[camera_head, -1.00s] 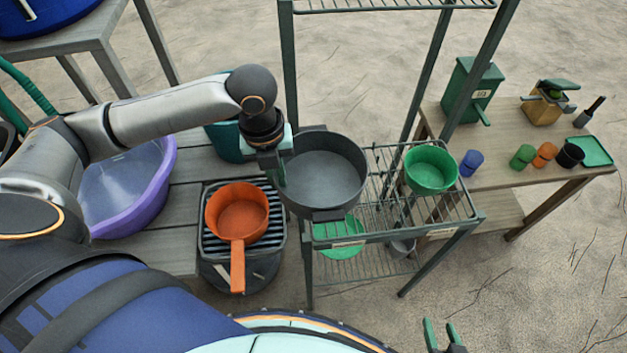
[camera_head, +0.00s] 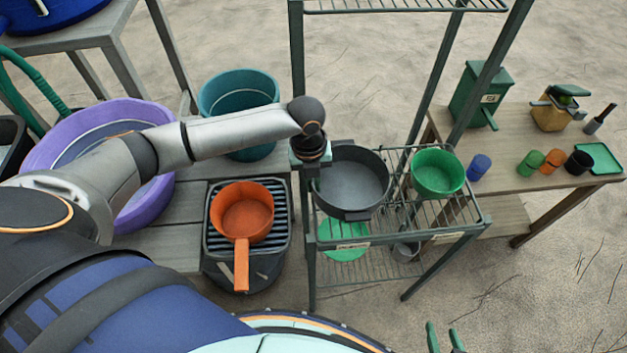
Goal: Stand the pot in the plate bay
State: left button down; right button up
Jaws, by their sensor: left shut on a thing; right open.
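The dark grey pot (camera_head: 352,182) is upright over the left part of the green wire rack (camera_head: 468,214), beside the green bowl. My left gripper (camera_head: 312,165) is shut on the pot's left rim. The contact between the pot's base and the rack shelf is hidden, so I cannot tell whether it rests there.
A green bowl (camera_head: 437,172) sits on the rack's right part. A green dish (camera_head: 343,240) is on the lower shelf. An orange pan (camera_head: 243,215) stands on a grill to the left. Rack posts rise behind the pot. A table (camera_head: 510,180) with cups stands at right.

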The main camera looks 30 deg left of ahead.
pick_arm(q)
jog(key=c, duration=1)
grip_release()
jog(key=shift+f, duration=0.1)
jog(key=r, duration=1.2)
jog(key=shift+s+a+r+p, duration=0.2)
jog(key=shift+a+p, duration=0.1)
jog(key=shift+s+f, duration=0.1)
